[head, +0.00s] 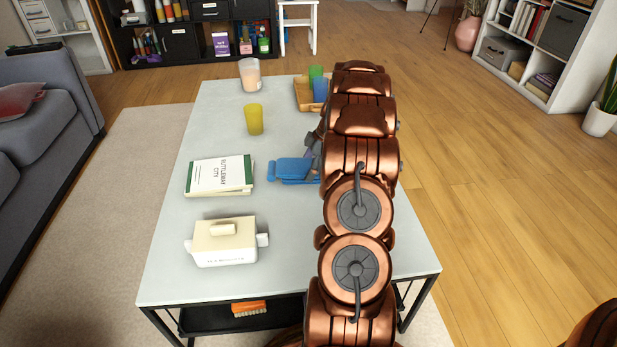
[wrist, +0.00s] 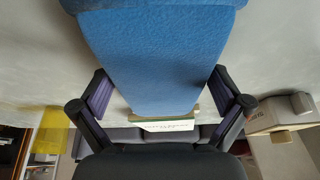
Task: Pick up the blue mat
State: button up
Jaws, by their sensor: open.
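The blue mat (head: 292,170) lies on the grey-white table (head: 290,240), near its middle, with a thicker, rolled-looking edge at its left end. My gripper (head: 315,155) is at the mat's right end in the head view, mostly hidden by my arm. In the wrist view the mat (wrist: 155,55) fills the space between the two spread fingers of my gripper (wrist: 159,82). The fingers are open, one on each side of the mat, with small gaps. I cannot tell whether the mat touches the palm.
A white-green book (head: 219,175) lies left of the mat. A cream butter dish (head: 225,242) stands nearer. A yellow cup (head: 254,119), a pinkish glass (head: 250,74) and a wooden tray (head: 304,95) with blue and green cups stand farther back. The table's front middle is clear.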

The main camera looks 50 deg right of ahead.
jog(key=shift+f, duration=0.15)
jog(key=shift+a, duration=0.1)
jog(key=c, duration=1)
jog(key=shift+c, duration=0.2)
